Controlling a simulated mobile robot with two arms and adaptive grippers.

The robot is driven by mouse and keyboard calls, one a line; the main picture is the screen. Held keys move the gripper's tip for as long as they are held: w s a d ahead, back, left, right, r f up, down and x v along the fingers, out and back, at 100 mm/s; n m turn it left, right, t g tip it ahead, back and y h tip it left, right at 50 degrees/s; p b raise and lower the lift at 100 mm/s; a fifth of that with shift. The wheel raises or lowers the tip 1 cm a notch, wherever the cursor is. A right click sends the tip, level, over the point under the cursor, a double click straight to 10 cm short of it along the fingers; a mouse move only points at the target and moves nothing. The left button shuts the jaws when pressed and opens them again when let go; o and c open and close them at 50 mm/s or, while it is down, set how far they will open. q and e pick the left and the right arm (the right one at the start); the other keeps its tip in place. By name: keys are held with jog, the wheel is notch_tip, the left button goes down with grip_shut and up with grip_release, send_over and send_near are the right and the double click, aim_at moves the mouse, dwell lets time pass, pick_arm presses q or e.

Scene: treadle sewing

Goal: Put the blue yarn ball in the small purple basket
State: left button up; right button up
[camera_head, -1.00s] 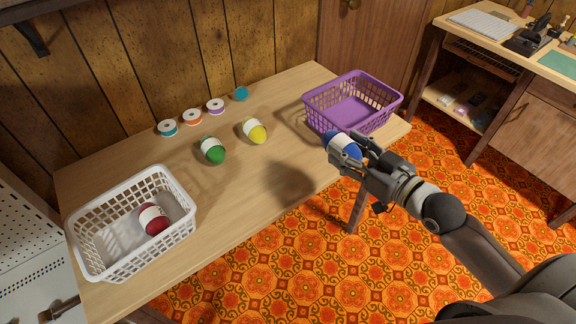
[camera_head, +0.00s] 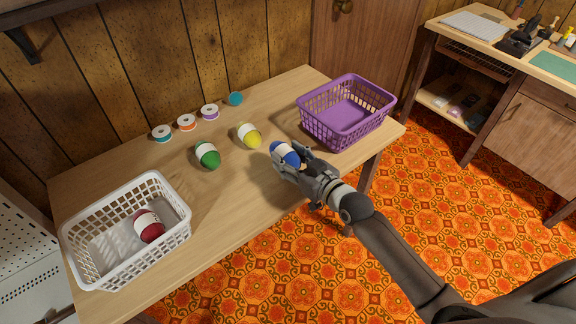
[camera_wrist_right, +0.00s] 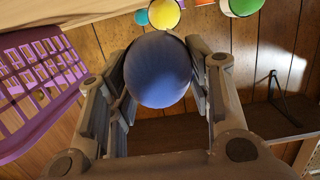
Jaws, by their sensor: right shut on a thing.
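The blue yarn ball (camera_head: 286,153) with a white band is held in my right gripper (camera_head: 289,163), above the table near its front edge. In the right wrist view the ball (camera_wrist_right: 158,70) sits between the two fingers of the gripper (camera_wrist_right: 160,75). The small purple basket (camera_head: 345,112) stands on the right end of the table, to the right of and behind the held ball. It looks empty. Its side also shows at the left of the right wrist view (camera_wrist_right: 38,80). My left gripper is not in view.
A white basket (camera_head: 84,262) with a red yarn ball (camera_head: 149,228) stands at the table's left end. Green (camera_head: 207,155) and yellow (camera_head: 249,136) yarn balls lie mid-table. Several thread spools (camera_head: 186,122) line the back. The table's (camera_head: 225,205) front middle is clear.

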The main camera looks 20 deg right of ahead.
jog(key=shift+w+a+f, duration=0.1)
jog(key=shift+w+f, duration=0.05)
jog(key=shift+f, duration=0.7)
jog(key=shift+w+a+f, duration=0.1)
jog(key=shift+f, duration=0.75)
jog(key=shift+f, duration=0.2)
jog(key=o, duration=0.9)
jog(key=shift+o, duration=0.2)
